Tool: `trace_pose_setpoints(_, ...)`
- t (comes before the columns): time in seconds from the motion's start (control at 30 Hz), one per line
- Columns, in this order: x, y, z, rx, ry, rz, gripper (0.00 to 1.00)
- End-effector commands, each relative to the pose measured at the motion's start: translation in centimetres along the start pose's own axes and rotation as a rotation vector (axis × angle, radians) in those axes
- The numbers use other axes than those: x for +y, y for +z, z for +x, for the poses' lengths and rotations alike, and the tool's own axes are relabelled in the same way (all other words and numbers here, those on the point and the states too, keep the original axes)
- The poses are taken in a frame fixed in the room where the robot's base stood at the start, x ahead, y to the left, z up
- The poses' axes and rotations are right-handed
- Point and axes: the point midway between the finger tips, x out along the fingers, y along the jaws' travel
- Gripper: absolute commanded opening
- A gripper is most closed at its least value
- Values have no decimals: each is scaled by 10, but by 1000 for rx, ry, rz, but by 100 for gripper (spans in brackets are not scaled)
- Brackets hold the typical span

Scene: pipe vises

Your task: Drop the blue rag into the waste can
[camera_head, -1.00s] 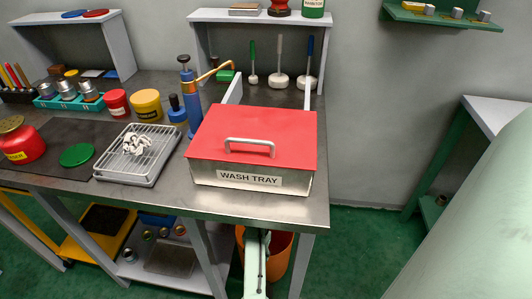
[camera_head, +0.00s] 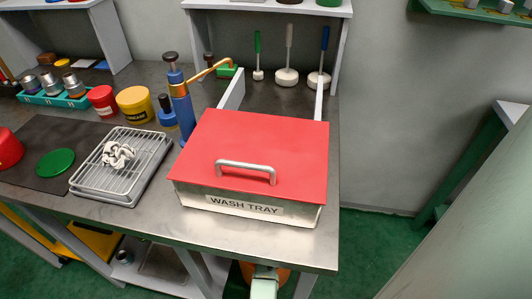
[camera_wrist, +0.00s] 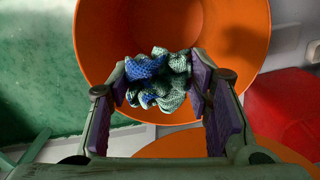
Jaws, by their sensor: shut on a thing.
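The crumpled rag (camera_wrist: 148,70), blue with grey-green patches, is between the two fingers of my gripper (camera_wrist: 157,84) in the wrist view. My gripper is shut on it. Behind the rag is the wide round mouth of the orange waste can (camera_wrist: 95,45); the rag overlaps its opening and lower rim in the picture. I cannot tell how far above or inside the rim the rag is. In the head view only a bit of the orange can (camera_head: 284,277) shows under the bench's front edge, behind my pale green arm. My gripper and the rag are hidden there.
The bench (camera_head: 300,248) holds the red-lidded wash tray (camera_head: 245,212), a wire rack (camera_head: 92,176) with a crumpled white cloth, and a blue pump. In the wrist view, another orange surface (camera_wrist: 220,152) and a red object (camera_wrist: 285,108) lie close to the gripper.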

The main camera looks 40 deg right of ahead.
Motion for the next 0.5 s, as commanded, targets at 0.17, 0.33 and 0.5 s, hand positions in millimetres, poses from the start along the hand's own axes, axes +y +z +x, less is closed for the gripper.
trace_pose_setpoints(0.17,0,0,27,0,0,0,15)
trace_pose_setpoints(0.33,1,0,44,0,0,1,15)
trace_pose_setpoints(0.5,0,0,49,1,0,0,15)
